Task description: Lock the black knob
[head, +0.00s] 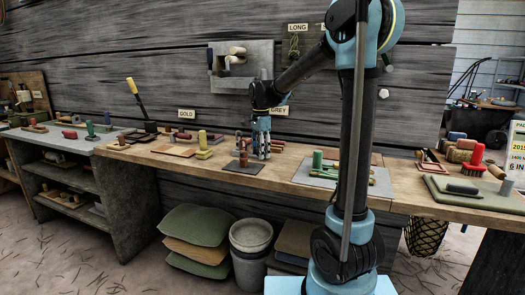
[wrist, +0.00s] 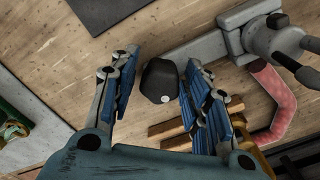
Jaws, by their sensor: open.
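A black faceted knob (wrist: 160,82) with a small pale dot on it shows in the wrist view, in the gap between my fingers. A grey metal bar (wrist: 205,48) runs from beside it to a grey clamp-like body (wrist: 262,32) at the upper right. My gripper (wrist: 157,68) is open, with blue-padded fingers on either side of the knob; I cannot tell whether either finger touches it. In the head view my gripper (head: 261,150) points down over the wooden bench (head: 232,168). There I cannot make out the knob, which seems hidden behind the fingers.
In the head view, a red-brown upright piece (head: 243,155) and a yellow block (head: 204,147) stand left; a green cylinder (head: 317,159) stands right.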

